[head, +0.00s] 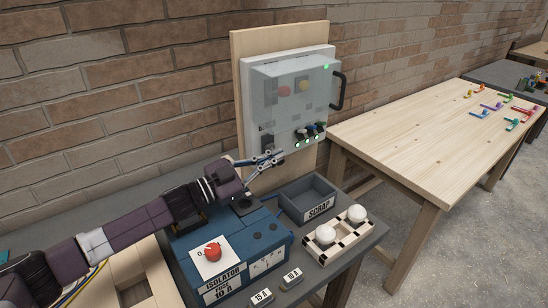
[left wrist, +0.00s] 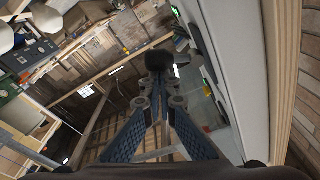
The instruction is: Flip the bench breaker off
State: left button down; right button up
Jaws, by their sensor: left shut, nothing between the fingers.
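A pale grey electrical panel (head: 262,105) with a clear cover and a black handle hangs on a wooden board on the brick wall. A small dark part (head: 267,141) sits at its lower left; I cannot tell whether this is the bench breaker or how its lever stands. My left gripper (head: 277,157) is just in front of the panel's lower edge, shut and empty; contact is unclear. In the left wrist view its fingers (left wrist: 158,88) meet, with the panel's pale side (left wrist: 215,80) along the right. My right gripper is out of view.
Below stand a blue isolator box (head: 262,268) with a red knob (head: 212,252), a scrap tray (head: 306,203) and a holder with two white bulbs (head: 356,214). A wooden table (head: 420,135) stands right, with small coloured pieces at its far end.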

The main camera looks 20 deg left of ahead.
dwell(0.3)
pick_arm(q)
jog(key=v, duration=0.7)
jog(key=shift+s, duration=0.2)
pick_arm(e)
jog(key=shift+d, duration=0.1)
pick_arm(q)
jog(key=shift+a, duration=0.15)
dwell(0.4)
